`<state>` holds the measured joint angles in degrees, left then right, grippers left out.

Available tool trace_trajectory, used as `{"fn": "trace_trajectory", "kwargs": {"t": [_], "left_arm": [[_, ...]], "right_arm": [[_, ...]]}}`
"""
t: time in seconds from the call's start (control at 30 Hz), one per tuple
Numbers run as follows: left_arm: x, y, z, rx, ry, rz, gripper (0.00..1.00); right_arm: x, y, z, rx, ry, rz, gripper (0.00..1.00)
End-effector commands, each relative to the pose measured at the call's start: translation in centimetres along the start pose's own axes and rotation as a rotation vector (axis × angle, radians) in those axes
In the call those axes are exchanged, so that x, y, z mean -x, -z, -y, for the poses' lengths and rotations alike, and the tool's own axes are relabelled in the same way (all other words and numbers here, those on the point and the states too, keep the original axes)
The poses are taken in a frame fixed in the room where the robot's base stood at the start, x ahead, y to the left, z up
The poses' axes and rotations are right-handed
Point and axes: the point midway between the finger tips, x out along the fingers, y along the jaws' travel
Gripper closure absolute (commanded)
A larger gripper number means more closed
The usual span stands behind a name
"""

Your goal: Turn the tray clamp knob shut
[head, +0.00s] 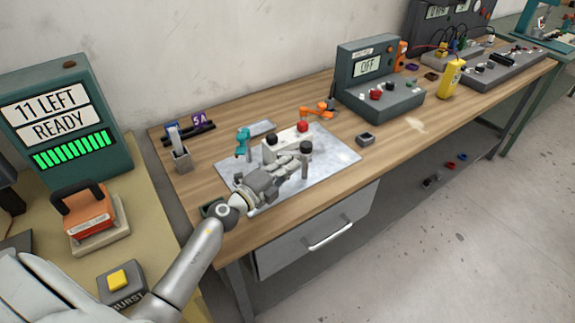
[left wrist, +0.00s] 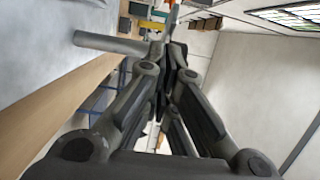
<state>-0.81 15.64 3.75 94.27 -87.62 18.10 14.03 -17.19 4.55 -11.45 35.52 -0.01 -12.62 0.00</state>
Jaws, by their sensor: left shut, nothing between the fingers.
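A light metal plate (head: 340,155) lies on the wooden bench and carries a pale block (head: 291,137) with a red knob (head: 303,127) and a black knob (head: 272,138) on top. A dark round-topped post (head: 306,148) stands at the block's near right; I cannot tell which part is the tray clamp knob. My left gripper (head: 298,163) is shut and empty, low over the plate beside this post. In the left wrist view its fingers (left wrist: 168,58) meet, and a grey cylinder (left wrist: 105,42) lies close by their tips. Contact cannot be told. My right gripper is out of view.
A grey meter reading OFF (head: 368,65) is behind right. A small dark box (head: 366,140) sits right of the plate.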

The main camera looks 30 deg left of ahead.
Motion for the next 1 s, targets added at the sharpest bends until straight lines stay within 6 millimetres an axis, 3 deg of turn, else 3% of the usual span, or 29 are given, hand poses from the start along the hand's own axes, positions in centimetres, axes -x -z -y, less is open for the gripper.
{"fn": "trace_trajectory", "kwargs": {"t": [0.57, 1.0], "left_arm": [[-0.1, -0.8, 0.0, 0.0, -0.001, 0.0, 1.0], [-0.6, -2.5, 0.0, -0.001, -0.001, 0.0, 1.0]], "right_arm": [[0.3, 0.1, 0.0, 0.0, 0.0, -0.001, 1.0], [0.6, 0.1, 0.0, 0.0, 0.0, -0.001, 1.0]]}}
